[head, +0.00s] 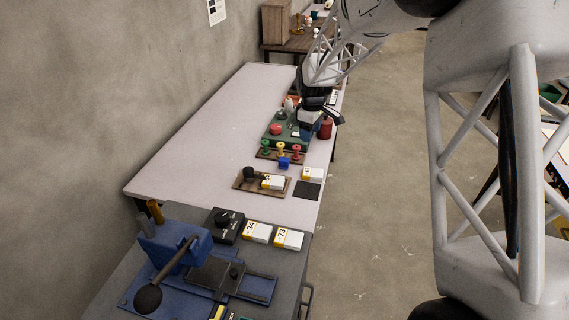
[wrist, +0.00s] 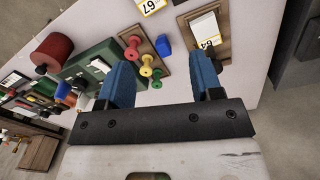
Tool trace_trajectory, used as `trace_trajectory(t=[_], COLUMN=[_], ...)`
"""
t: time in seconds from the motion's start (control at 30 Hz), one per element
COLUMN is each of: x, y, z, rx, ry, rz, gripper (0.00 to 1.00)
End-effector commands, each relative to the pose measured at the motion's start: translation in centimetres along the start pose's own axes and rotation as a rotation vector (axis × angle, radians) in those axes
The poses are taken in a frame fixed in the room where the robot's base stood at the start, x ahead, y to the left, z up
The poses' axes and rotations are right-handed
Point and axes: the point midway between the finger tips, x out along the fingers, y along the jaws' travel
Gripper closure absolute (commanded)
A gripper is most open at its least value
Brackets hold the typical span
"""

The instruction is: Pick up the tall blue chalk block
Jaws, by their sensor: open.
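The blue chalk block (head: 284,162) stands on the pale table just in front of the rack of coloured spools. It also shows in the wrist view (wrist: 163,46), beside the red spool and ahead of my fingers. My gripper (head: 309,134) hangs over the table's right side, farther back than the block, near the red cylinder. In the wrist view my gripper (wrist: 161,72) has its two blue fingers wide apart with nothing held between them. The block is apart from both fingers.
A wooden spool rack (head: 265,155) holds green, yellow and red spools right behind the block. A wooden tray (head: 240,185) with a black knob and white box lies in front. Another white box (head: 313,174) and a dark mat (head: 307,190) are to the right. The table's left side (head: 200,135) is clear.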

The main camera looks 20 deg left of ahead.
Motion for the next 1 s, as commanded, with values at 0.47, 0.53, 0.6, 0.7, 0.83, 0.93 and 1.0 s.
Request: trace_trajectory(t=[0.47, 0.53, 0.6, 0.7, 0.83, 0.93, 1.0], x=[9.5, 10.2, 10.6, 10.8, 10.9, 10.9, 10.9], y=[1.5, 1.5, 1.5, 1.5, 1.5, 1.5, 1.5], z=[-9.4, -10.0, -10.4, -10.7, -10.7, -10.7, -10.7], rx=[-0.238, -0.254, -0.265, -0.272, -0.273, -0.272, -0.272], ry=[-0.017, -0.018, -0.018, -0.018, -0.018, -0.018, -0.019], rz=[-0.031, -0.033, -0.034, -0.035, -0.035, -0.035, -0.035], gripper=[0.40, 0.40, 0.40, 0.40, 0.40, 0.40, 0.40])
